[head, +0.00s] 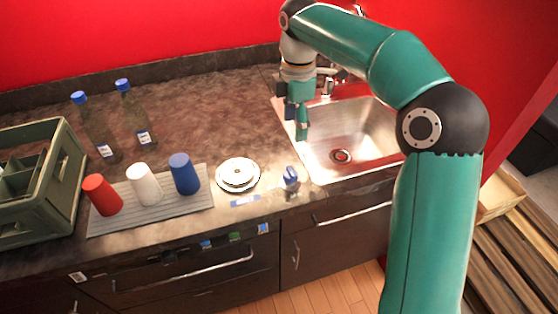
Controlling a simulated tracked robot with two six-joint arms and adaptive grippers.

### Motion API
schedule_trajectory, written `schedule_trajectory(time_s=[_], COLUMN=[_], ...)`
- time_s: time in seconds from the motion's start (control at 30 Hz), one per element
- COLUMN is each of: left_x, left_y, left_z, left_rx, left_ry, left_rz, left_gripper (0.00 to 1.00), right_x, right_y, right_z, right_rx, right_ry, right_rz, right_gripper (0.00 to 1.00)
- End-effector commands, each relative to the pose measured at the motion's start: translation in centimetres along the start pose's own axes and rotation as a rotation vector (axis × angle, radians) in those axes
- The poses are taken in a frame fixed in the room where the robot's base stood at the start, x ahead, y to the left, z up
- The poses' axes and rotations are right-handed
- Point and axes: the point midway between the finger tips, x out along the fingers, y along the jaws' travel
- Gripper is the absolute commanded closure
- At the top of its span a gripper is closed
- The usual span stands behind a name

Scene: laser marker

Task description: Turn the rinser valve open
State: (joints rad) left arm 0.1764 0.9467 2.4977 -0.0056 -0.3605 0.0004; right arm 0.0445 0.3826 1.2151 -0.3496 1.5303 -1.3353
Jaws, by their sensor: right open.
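The rinser (238,174), a round white and metal disc, sits on the counter left of the sink. A small blue-topped knob (291,176), which looks like the rinser valve, stands between it and the sink's front left corner. Its exact turn position is too small to tell. My right gripper (296,120) points down over the sink's left rim, behind the blue knob and apart from it. It is open and empty. My left gripper does not show.
The sink (375,130) has a faucet (328,84) behind it, close to my right gripper. Red, white and blue cups (185,174) stand on a ribbed mat (150,215). Two bottles (133,120) and a green crate (40,190) are farther left. The counter between bottles and sink is clear.

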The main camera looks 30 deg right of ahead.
Motion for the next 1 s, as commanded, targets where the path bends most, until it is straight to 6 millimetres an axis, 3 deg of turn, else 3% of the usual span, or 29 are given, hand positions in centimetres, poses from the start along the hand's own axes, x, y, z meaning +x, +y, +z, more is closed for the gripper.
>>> schedule_trajectory(time_s=[0.17,0.7,1.0], left_x=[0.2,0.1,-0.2], left_y=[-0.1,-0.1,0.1], left_z=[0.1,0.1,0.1], left_rx=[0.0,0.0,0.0], left_ry=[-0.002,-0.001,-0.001], left_rz=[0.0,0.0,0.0], left_gripper=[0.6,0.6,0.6], right_x=[1.4,12.3,16.0], right_y=[0.3,0.5,0.6], right_z=[-0.8,-1.5,-1.5], right_rx=[-0.021,-0.034,-0.033], right_ry=[-0.002,-0.002,-0.001], right_rz=[-0.002,-0.006,-0.002], right_gripper=[0.35,0.35,0.35])
